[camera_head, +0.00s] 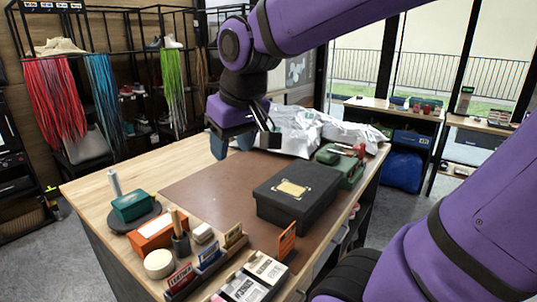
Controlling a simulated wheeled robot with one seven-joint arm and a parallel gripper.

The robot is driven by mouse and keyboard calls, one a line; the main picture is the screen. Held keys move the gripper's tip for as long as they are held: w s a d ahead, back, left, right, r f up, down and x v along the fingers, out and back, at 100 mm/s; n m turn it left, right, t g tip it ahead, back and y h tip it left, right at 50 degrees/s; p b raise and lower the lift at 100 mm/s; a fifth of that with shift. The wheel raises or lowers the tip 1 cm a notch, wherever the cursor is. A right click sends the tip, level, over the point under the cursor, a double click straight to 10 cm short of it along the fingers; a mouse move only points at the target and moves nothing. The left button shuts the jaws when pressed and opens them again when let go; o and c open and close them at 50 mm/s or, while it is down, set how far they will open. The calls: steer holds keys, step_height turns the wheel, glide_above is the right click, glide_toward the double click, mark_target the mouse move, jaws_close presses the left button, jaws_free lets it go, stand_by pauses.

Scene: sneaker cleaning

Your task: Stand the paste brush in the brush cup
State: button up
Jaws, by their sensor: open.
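A small dark cup (181,244), which looks like the brush cup, stands at the front left of the table. A light wooden handle (175,221) stands upright in it; I cannot tell whether it belongs to the paste brush. No other brush can be made out clearly. My gripper (243,146) is open above the back of the brown mat, well behind and to the right of the cup. It points down, with nothing visible between its fingers. Its lower part hides some of the table behind it.
A black box (297,194) sits on the brown mat (205,192), with a green case (343,168) and crumpled white material (297,132) behind. An orange box (153,236), white round tin (159,264) and card rack (205,265) crowd the cup. The mat's left half is clear.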

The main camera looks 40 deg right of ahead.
steer(key=s+d+t, duration=0.1)
steer(key=s, duration=0.7)
steer(key=shift+s, duration=0.3)
